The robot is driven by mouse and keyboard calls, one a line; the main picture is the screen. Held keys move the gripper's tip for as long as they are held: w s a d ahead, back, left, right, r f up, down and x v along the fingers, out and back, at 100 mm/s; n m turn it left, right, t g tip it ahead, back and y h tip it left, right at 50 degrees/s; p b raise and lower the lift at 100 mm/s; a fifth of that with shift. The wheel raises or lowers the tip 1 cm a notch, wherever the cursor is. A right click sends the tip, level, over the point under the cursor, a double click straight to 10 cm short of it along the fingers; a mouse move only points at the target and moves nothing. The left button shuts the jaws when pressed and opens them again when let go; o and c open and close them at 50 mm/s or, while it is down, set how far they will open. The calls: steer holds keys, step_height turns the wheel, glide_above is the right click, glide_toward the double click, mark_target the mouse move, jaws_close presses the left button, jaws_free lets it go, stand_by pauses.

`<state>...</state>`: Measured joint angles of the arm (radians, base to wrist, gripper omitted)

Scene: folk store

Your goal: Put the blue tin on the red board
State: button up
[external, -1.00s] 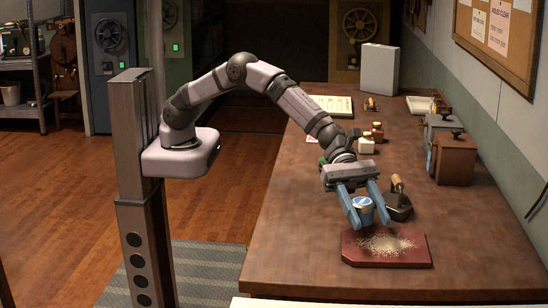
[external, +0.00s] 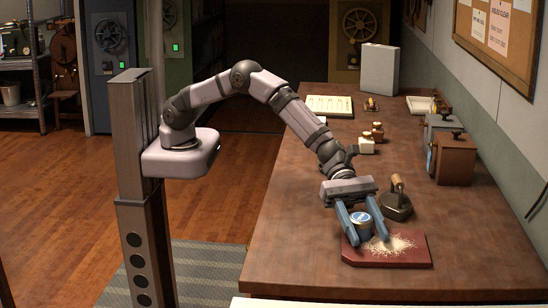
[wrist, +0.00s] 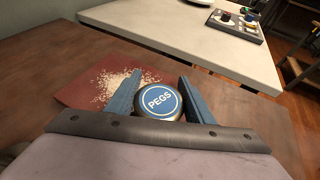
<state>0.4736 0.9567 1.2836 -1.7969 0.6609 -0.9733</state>
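The blue tin (external: 361,224) is upright, with a round blue lid marked PEGS, in the wrist view (wrist: 159,102). My gripper (external: 366,238) points down with its two blue fingers on either side of the tin, shut on it. The fingertips also show in the wrist view (wrist: 161,76). The red board (external: 408,257) lies flat near the front of the bench, with pale crumbs (external: 395,244) scattered on it. The tin is at the board's back left part, low down; I cannot tell whether its base touches the board. In the wrist view the board (wrist: 75,92) is at the left.
A dark iron with a wooden handle (external: 397,205) stands just behind the board, close to the right finger. Small bottles (external: 367,144), an open book (external: 329,105) and wooden boxes (external: 456,160) stand farther back. The bench left of the board is clear.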

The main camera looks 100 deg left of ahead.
steer(key=o, duration=0.3)
steer(key=shift+r, duration=0.1)
steer(key=shift+r+p, duration=0.15)
steer(key=shift+p, duration=0.15)
steer(key=shift+s+a+r+b, duration=0.2)
steer(key=shift+a+b, duration=0.1)
steer(key=shift+a, duration=0.25)
steer(key=b+v, duration=0.2)
steer(key=v, duration=0.8)
steer(key=shift+a+r, duration=0.2)
steer(key=shift+a, duration=0.05)
steer(key=shift+s, duration=0.1)
